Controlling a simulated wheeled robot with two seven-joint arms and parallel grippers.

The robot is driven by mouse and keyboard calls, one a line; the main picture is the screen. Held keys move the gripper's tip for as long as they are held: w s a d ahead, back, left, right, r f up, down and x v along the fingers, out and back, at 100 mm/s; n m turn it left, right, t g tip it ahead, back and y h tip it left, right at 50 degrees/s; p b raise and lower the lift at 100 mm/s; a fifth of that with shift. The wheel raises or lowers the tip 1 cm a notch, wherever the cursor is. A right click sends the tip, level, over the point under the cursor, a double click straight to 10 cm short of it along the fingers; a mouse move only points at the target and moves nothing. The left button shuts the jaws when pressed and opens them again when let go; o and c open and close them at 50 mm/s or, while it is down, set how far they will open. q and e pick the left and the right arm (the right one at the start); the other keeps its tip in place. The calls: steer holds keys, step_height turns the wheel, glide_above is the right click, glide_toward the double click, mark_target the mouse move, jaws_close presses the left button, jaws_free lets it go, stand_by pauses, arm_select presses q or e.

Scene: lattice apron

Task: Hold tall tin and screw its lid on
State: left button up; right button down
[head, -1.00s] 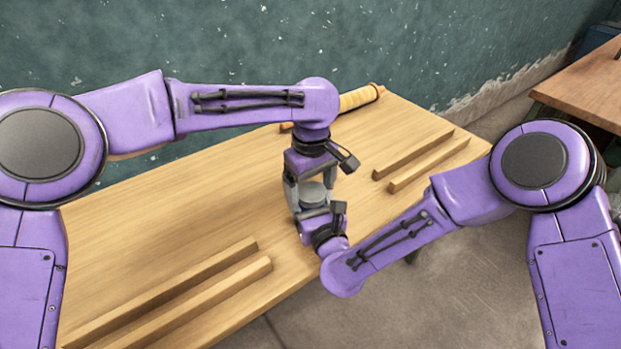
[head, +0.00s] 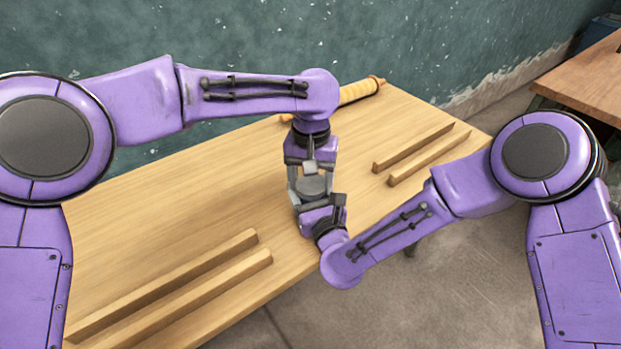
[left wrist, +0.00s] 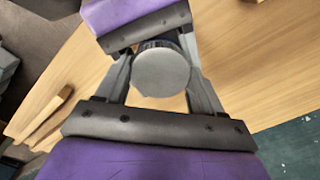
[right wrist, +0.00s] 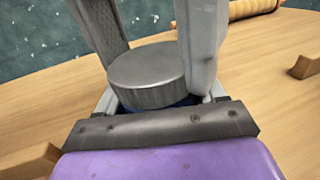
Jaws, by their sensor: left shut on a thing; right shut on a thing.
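The round grey lid (head: 312,186) lies flat over the tall tin, between my two grippers at the table's near edge. My left gripper (head: 311,181) reaches in from the back and is shut on the lid; the left wrist view shows the lid's face (left wrist: 162,73) between its fingers. My right gripper (head: 314,201) comes from the front, lower down, and is shut on the tin. Only a blue strip of the tin (right wrist: 186,101) shows under the lid in the right wrist view; the fingers and lid hide the rest. I cannot tell how far the lid is threaded.
Two wooden rails (head: 175,290) lie on the table (head: 170,220) at the front left, and two more (head: 415,150) at the right. A wooden roller (head: 358,92) lies at the back edge, behind my left wrist. The table's middle left is clear.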

arm_select(q)
steer(key=o, duration=1.2)
steer(key=shift+c, duration=0.2)
steer(key=shift+d, duration=0.1)
steer(key=shift+r, duration=2.3)
steer(key=shift+c, duration=0.2)
